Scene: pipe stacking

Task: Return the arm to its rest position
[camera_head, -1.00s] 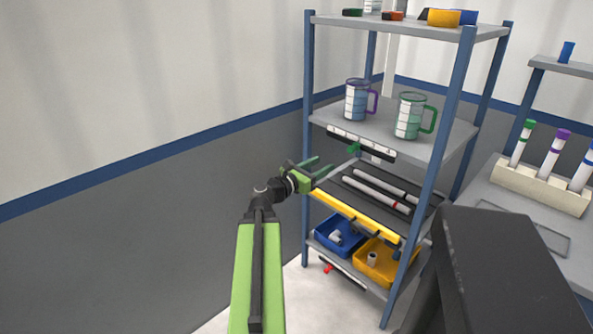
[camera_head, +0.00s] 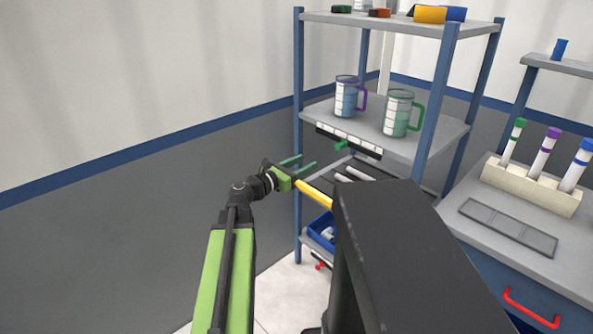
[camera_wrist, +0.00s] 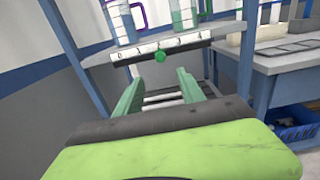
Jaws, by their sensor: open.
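My gripper (camera_head: 300,170) is open, its two green fingers spread and pointing at the shelf rack, at the left front of its middle level. Nothing shows between the fingers. It also shows in the wrist view (camera_wrist: 158,85), with a labelled rail and green knob (camera_wrist: 160,56) just beyond the fingertips. My green and black arm stretches up from the bottom of the head view, still extended. White pipes (camera_head: 352,174) lie on the dark middle shelf behind and right of the gripper, partly hidden by a dark block-shaped part in front.
The rack's blue post (camera_head: 298,120) stands close to the gripper. Two measuring mugs, one purple-handled (camera_head: 346,97) and one green-handled (camera_head: 398,114), stand on the shelf above. A bench with a tube rack (camera_head: 530,187) is at right.

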